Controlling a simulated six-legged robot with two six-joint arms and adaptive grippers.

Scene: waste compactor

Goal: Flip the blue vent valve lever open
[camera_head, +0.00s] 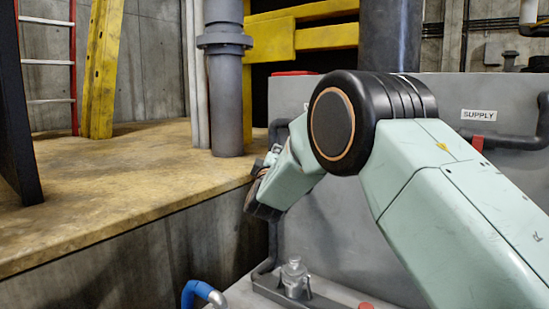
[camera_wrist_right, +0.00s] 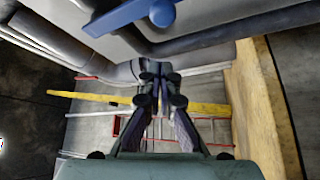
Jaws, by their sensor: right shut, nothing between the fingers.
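The blue lever (camera_wrist_right: 135,14) shows in the right wrist view at the top edge, as a flat slanting bar with a round boss, in front of grey pipework. Its upper part is cut off by the frame. My right gripper (camera_wrist_right: 158,75) is shut and empty, with its fingertips below the lever in that picture and apart from it. I cannot make out the lever there. My left gripper is in neither view.
A grey tank with a SUPPLY label (camera_head: 479,115) stands behind my right arm. A yellowed concrete ledge (camera_head: 120,185) is at left with a grey vertical pipe (camera_head: 226,100). A blue curved handle (camera_head: 197,291) and a metal fitting (camera_head: 294,278) are at the bottom.

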